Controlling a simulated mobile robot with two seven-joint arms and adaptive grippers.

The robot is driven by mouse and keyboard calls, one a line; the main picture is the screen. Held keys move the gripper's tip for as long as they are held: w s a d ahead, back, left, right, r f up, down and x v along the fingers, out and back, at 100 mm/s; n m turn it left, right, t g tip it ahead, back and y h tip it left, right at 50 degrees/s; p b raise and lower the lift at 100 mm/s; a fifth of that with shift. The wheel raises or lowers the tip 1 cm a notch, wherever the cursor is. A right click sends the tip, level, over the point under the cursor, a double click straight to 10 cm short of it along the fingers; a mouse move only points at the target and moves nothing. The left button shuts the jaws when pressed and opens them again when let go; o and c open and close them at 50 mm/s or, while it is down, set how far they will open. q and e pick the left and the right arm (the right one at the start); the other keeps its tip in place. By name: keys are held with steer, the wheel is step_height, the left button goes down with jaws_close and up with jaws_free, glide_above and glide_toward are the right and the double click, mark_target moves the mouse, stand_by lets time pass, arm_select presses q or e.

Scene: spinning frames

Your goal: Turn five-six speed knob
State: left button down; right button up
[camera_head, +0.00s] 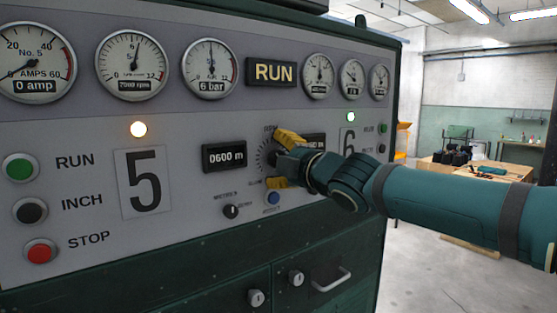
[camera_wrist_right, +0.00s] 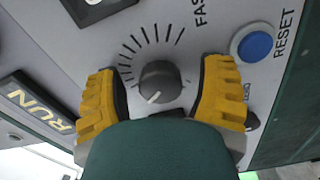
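The speed knob (camera_wrist_right: 160,82) is a dark round dial with a pale pointer line, ringed by tick marks and a label starting "FAS", in the right wrist view. My right gripper (camera_wrist_right: 160,95) has its yellow fingers spread on either side of the knob, with gaps between them and it. In the head view my right gripper (camera_head: 281,158) is at the panel between the 5 and 6 sections, hiding most of the dial. My left gripper is not in view.
The control panel (camera_head: 75,138) carries several gauges, a lit RUN sign (camera_head: 271,72), a 0600 m display (camera_head: 224,156) and green, black and red buttons at left. A blue reset button (camera_wrist_right: 255,45) lies close to one finger. A black selector (camera_head: 231,211) sits below left.

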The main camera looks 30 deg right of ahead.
steer(key=s, duration=1.2)
steer(key=shift+d, duration=0.45)
